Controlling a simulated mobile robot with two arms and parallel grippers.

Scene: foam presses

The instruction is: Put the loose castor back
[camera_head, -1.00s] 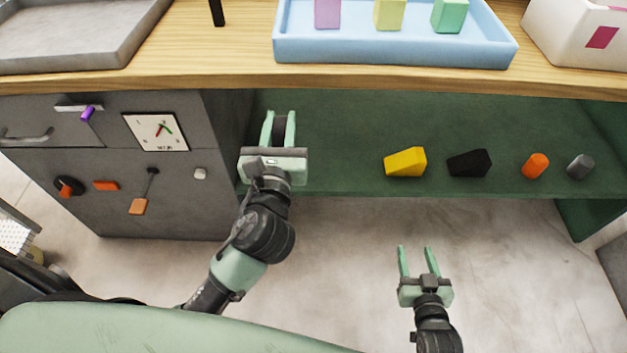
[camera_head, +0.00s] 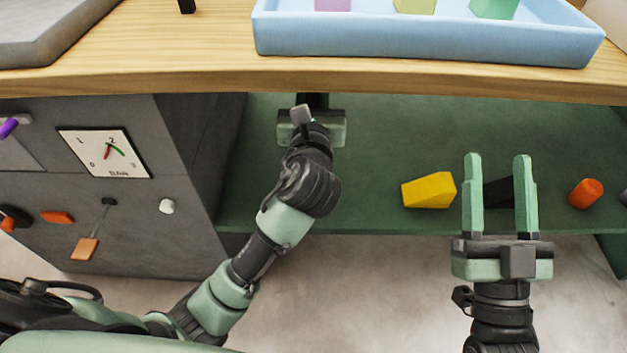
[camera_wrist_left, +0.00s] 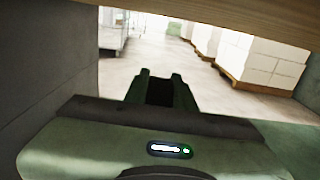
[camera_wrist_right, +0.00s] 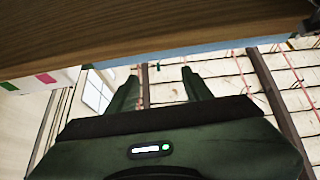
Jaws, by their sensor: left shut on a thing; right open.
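My left gripper (camera_head: 312,118) is under the worktop edge, over the green shelf (camera_head: 375,130), with its fingers mostly hidden behind my own wrist. It is shut on a dark thing, which shows between the fingers in the left wrist view (camera_wrist_left: 160,92). I cannot tell for certain whether this is the castor. My right gripper (camera_head: 497,158) is open, with its fingers pointing up in front of a black block (camera_head: 496,191) on the shelf. The block is seen between the fingers but appears behind them, not held. The right wrist view shows the fingers apart and empty (camera_wrist_right: 161,75).
A yellow block (camera_head: 429,190) and an orange piece (camera_head: 586,193) lie on the shelf. The grey cabinet (camera_head: 200,140) stands left of my left gripper, bearing a dial (camera_head: 104,153) and controls. Above, the wooden worktop (camera_head: 200,75) holds a blue tray (camera_head: 420,40).

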